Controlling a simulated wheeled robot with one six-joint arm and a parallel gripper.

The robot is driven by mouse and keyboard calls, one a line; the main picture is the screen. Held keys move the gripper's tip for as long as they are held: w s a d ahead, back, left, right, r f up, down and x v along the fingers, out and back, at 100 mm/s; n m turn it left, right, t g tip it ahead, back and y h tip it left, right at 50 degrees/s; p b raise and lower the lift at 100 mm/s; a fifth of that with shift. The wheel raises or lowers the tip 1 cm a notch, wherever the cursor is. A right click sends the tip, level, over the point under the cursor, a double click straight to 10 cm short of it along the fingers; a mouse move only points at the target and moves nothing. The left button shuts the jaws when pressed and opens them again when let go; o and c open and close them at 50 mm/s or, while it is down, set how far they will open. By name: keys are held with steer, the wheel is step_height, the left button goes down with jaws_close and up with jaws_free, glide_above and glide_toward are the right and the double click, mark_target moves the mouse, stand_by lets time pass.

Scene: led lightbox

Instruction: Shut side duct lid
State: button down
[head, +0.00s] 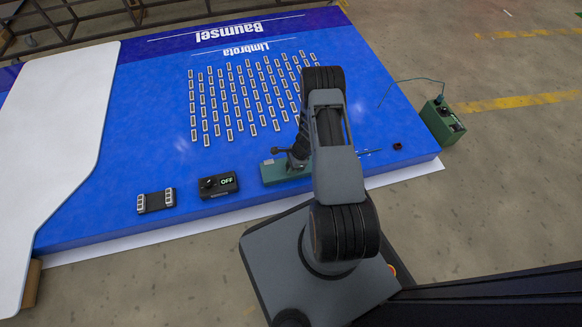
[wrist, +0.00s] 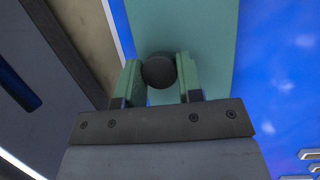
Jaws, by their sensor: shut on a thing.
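The side duct is a green, flat-topped piece (head: 284,172) at the front edge of the blue board in the head view, partly hidden by my arm. In the wrist view a flat teal surface (wrist: 190,25), seemingly its lid, runs up the middle. A dark round knob (wrist: 158,72) stands in front of it. My gripper (wrist: 159,69) has its two green fingers on either side of the knob and is shut on it. In the head view the gripper is mostly hidden at the duct. How far open the lid stands I cannot tell.
A black box reading OFF (head: 219,185) and a small black block with white strips (head: 155,201) lie left of the duct. Rows of small light modules (head: 235,95) cover the blue board (head: 140,110). A white panel (head: 50,130) stands at left, a green box (head: 441,122) off the right edge.

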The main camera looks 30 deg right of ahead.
steer(key=shift+s+a+f, duration=0.25)
steer(key=shift+s+f, duration=0.15)
steer(key=shift+s, duration=0.35)
steer(key=c, duration=0.8)
jaws_free()
steer(key=shift+o, duration=0.2)
steer(key=shift+r, duration=0.15)
steer(key=p+v, duration=0.6)
steer(key=v, duration=0.8)
steer(key=shift+w, duration=0.35)
steer(key=shift+d+r, duration=0.1)
